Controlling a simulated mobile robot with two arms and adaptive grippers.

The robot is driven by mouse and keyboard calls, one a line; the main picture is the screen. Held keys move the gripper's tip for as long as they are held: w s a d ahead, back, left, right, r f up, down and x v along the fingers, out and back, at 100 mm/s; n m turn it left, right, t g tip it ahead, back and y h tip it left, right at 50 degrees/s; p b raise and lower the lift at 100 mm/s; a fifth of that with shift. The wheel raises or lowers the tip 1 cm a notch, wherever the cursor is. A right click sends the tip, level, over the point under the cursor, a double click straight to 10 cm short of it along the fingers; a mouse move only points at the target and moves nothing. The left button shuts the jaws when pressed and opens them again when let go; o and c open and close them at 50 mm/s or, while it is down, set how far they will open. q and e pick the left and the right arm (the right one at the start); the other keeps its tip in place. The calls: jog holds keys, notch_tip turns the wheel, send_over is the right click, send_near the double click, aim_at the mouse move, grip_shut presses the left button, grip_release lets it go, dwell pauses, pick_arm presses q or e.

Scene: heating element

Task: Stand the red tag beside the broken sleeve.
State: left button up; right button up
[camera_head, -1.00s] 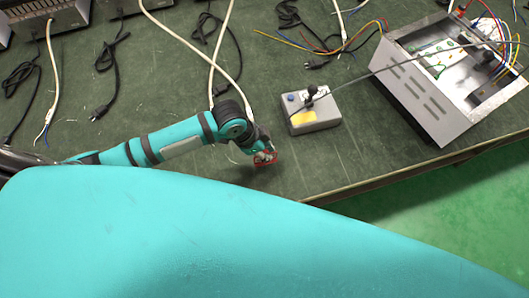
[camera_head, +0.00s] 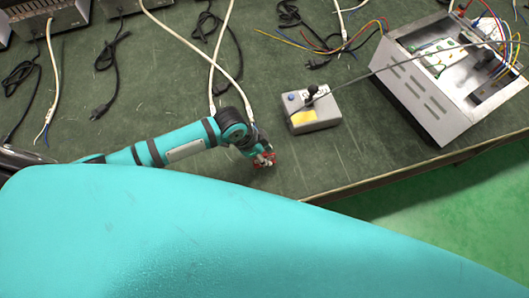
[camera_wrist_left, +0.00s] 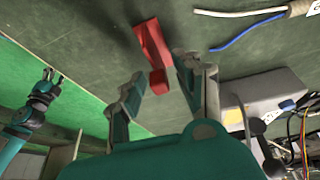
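The red tag (camera_wrist_left: 153,45) is a narrow red piece with a block-like near end in the left wrist view, over the green table top. My left gripper (camera_wrist_left: 158,72) has its two fingers apart, one on each side of the tag's near end, with gaps showing. In the head view my left gripper (camera_head: 264,159) is low over the table near its front edge, with the red tag (camera_head: 261,162) partly hidden at its fingertips. My right gripper (camera_wrist_left: 54,75) shows at the left of the wrist view with its fingers apart. I cannot pick out the broken sleeve for certain.
A grey control box (camera_head: 312,112) stands right of my left gripper. An open metal case (camera_head: 430,95) with wires is farther right. A cable with white and blue wires (camera_wrist_left: 250,30) ends in a brownish covering. Black plug leads lie at the left.

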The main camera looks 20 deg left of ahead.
pick_arm(q)
jog(key=p+v, duration=0.1)
jog(key=v, duration=1.1)
jog(key=shift+r, duration=0.15)
